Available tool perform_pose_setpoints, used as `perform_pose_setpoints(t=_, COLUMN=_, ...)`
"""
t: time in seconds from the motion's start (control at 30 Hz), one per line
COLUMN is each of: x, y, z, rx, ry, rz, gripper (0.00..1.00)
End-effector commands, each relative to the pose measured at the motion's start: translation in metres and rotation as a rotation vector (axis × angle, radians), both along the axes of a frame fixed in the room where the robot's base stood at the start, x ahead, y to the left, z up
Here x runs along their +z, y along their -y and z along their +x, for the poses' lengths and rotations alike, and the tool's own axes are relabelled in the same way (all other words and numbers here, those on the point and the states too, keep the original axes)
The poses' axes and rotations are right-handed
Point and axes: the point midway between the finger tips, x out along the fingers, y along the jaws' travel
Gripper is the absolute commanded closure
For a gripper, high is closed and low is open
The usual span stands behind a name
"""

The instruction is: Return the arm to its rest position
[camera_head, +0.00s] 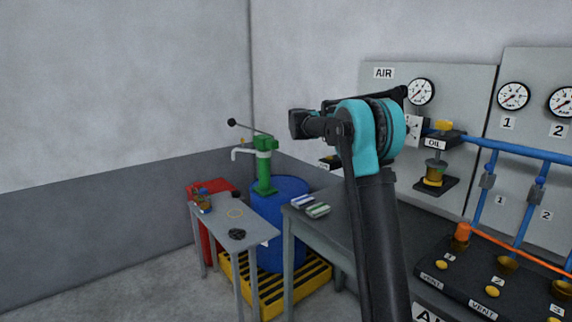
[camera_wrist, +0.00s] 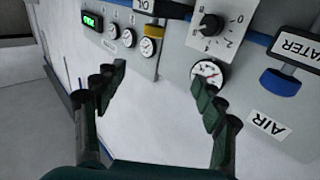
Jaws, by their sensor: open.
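My arm rises from the bottom of the head view and bends at a teal joint, held up in the air in front of the wall panels. In the wrist view my gripper (camera_wrist: 160,82) is open, its two dark green fingers spread wide apart. Nothing is between the fingers. They point toward the grey panels, where an AIR label (camera_wrist: 269,124) and a dial gauge (camera_wrist: 210,73) show behind the right finger. My fingers cannot be made out clearly in the head view.
A grey workbench (camera_head: 331,236) holds small blocks. Left of it are a small grey table (camera_head: 262,229), a blue drum (camera_head: 279,198) with a green pump (camera_head: 264,165), and a yellow pallet (camera_head: 318,276). Pipes and an OIL unit (camera_head: 435,144) line the right wall.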

Motion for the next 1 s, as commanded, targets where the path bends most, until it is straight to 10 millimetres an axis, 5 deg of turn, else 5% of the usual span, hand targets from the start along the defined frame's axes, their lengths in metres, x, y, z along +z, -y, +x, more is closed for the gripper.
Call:
perform_pose_setpoints(t=0.37, x=0.025, y=0.015, z=0.021, rx=0.219, ry=0.119, rz=-0.114, gripper=0.30)
perform_pose_setpoints(t=0.63, x=0.053, y=0.011, z=0.045, rx=0.540, ry=0.233, rz=-0.233, gripper=0.30)
perform_pose_setpoints(t=0.83, x=0.062, y=-0.025, z=0.057, rx=0.946, ry=0.285, rz=-0.301, gripper=0.30)
perform_pose_setpoints(t=1.0, x=0.035, y=-0.074, z=0.048, rx=1.290, ry=0.236, rz=-0.270, gripper=0.30)
